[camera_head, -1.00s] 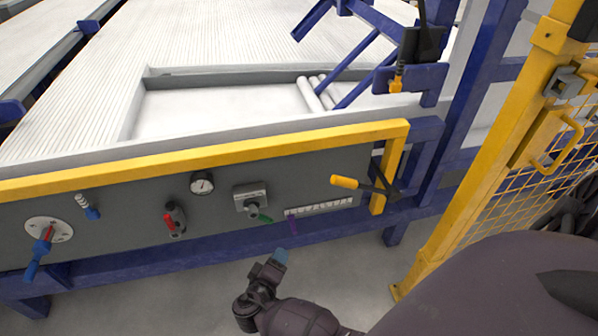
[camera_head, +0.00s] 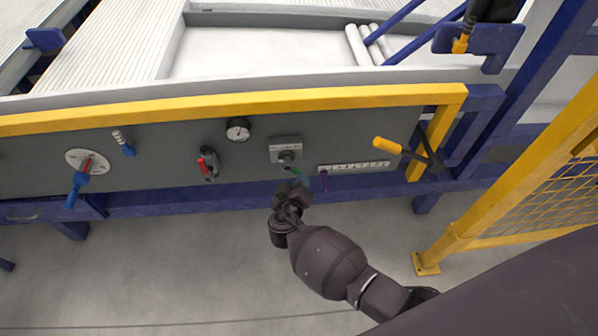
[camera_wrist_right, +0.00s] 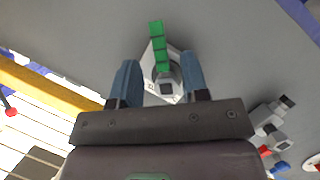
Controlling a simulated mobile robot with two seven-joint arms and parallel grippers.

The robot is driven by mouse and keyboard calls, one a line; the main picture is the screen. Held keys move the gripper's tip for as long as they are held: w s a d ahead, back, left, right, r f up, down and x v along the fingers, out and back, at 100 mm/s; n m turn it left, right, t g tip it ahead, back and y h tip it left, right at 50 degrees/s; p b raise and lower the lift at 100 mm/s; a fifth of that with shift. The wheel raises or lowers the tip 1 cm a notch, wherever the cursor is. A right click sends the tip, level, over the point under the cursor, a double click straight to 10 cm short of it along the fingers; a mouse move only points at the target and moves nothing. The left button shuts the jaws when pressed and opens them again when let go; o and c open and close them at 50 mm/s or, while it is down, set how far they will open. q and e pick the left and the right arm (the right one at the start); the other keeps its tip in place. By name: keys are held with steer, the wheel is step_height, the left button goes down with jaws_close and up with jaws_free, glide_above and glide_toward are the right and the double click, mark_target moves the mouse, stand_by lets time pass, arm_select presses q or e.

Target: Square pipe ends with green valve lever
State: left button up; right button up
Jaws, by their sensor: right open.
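The green valve lever (camera_head: 293,170) sticks out from a grey valve box (camera_head: 286,144) on the front panel. In the right wrist view the lever (camera_wrist_right: 157,42) points away from a white plate, between and beyond my fingertips. My right gripper (camera_head: 302,182) is just below the lever in the head view. In the wrist view its two blue fingers (camera_wrist_right: 160,70) are open, one on each side of the valve's base, with nothing held. White pipes (camera_head: 358,46) lie at the right end of the recessed tray (camera_head: 178,40). My left gripper is not in view.
A yellow rail (camera_head: 240,105) runs above the panel. A red lever (camera_head: 207,163), a gauge (camera_head: 238,129) and a yellow-handled lever (camera_head: 388,145) flank the valve. A yellow fence (camera_head: 520,180) stands at the right. The floor below the panel is clear.

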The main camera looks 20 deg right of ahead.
steer(key=shift+b+x, duration=0.4)
steer(key=shift+x, duration=2.15)
jaws_close()
